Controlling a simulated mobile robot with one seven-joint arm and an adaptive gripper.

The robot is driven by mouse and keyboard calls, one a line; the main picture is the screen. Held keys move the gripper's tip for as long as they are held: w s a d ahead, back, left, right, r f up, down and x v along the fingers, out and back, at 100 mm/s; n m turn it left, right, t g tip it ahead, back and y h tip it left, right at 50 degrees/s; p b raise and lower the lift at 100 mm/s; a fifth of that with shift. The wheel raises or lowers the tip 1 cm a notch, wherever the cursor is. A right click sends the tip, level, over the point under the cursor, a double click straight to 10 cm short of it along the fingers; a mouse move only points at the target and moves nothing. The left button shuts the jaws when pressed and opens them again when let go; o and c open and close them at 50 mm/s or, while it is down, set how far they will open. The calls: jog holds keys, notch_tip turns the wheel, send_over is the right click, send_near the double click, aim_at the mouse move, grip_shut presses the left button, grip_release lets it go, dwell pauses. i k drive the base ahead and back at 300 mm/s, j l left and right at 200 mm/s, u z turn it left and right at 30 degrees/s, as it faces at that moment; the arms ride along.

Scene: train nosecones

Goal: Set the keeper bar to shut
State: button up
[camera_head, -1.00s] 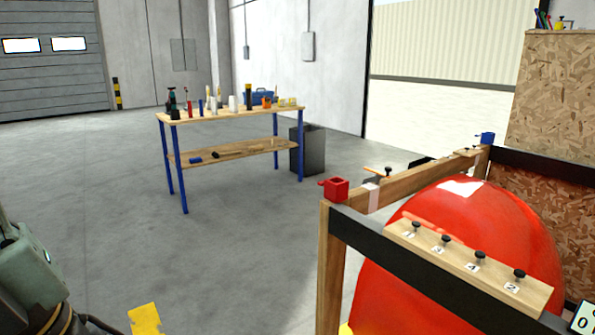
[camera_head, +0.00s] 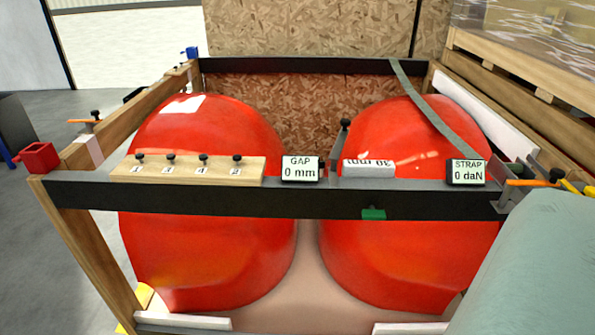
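No part in view is labelled as the keeper bar, so I cannot tell for sure which it is. A black bar (camera_head: 440,204) runs across the front of a wooden frame. A grey upright bracket with a black knob (camera_head: 345,123) stands on it right of the middle. An orange handle (camera_head: 532,183) sits at the bar's right end, and another orange handle (camera_head: 82,121) with a black knob is on the left rail. My gripper is out of view; a pale green part of my arm fills the lower right and hides the frame's right front corner.
Two red nosecones (camera_head: 210,245) (camera_head: 405,245) sit side by side in the frame. A numbered peg board (camera_head: 190,170), a gap display (camera_head: 300,168) reading 0 mm and a strap display (camera_head: 466,172) reading 0 daN sit on the front bar. A grey strap (camera_head: 425,100) crosses the right nosecone.

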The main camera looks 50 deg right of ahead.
aim_at(336, 152)
jog(key=z, duration=1.5)
